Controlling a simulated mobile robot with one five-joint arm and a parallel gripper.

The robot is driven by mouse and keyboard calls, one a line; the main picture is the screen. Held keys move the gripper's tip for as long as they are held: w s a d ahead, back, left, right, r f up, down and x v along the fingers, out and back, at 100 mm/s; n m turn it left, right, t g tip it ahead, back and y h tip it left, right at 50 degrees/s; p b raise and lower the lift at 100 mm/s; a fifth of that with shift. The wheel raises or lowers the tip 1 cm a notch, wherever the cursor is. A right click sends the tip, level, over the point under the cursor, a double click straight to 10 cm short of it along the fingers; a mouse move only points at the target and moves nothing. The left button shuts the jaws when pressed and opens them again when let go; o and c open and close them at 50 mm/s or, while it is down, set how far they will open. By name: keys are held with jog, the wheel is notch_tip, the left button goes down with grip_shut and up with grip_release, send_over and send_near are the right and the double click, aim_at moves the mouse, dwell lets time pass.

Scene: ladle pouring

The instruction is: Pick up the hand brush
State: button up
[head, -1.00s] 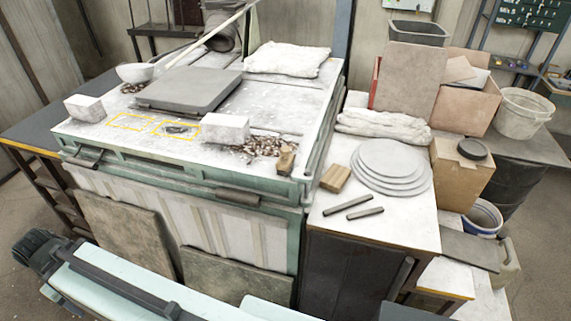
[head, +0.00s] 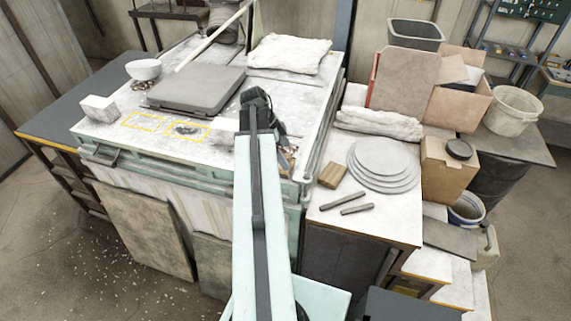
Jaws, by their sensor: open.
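What looks like the hand brush, a small brown wooden piece (head: 291,162), is at the front right corner of the pale, dusty worktop (head: 205,150), by a patch of brown debris. Only a sliver of it shows; my arm covers the rest. My arm reaches up from the bottom edge across the worktop's front. My gripper (head: 284,146) is at its far end, dark and partly hidden behind the arm, over or close beside the debris. It is open. Whether it touches the brush cannot be told.
A pale block (head: 222,131) stands just left of my arm. A dark grey slab (head: 196,90) and white bowl (head: 143,69) are farther back. On the right table are a wooden block (head: 332,175), stacked round discs (head: 384,165) and two dark rods (head: 354,203).

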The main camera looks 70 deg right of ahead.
jog(key=shift+s+f+b, duration=0.2)
jog(key=shift+f+b, duration=0.8)
jog(key=shift+f, duration=0.1)
jog(key=shift+s+d+f+b, duration=0.1)
jog(key=shift+s+f+b, duration=0.05)
jog(key=shift+f+b, duration=0.2)
jog(key=shift+r, duration=0.1)
jog(key=b+x, duration=0.2)
jog(key=w+b+x, duration=0.1)
jog(key=b+x, duration=0.2)
jog(key=shift+d+f, duration=0.15)
jog(key=shift+f, duration=0.2)
jog(key=shift+s+r, duration=0.1)
jog(key=shift+r, duration=0.1)
jog(key=shift+c, duration=0.4)
jog(key=c, duration=1.5)
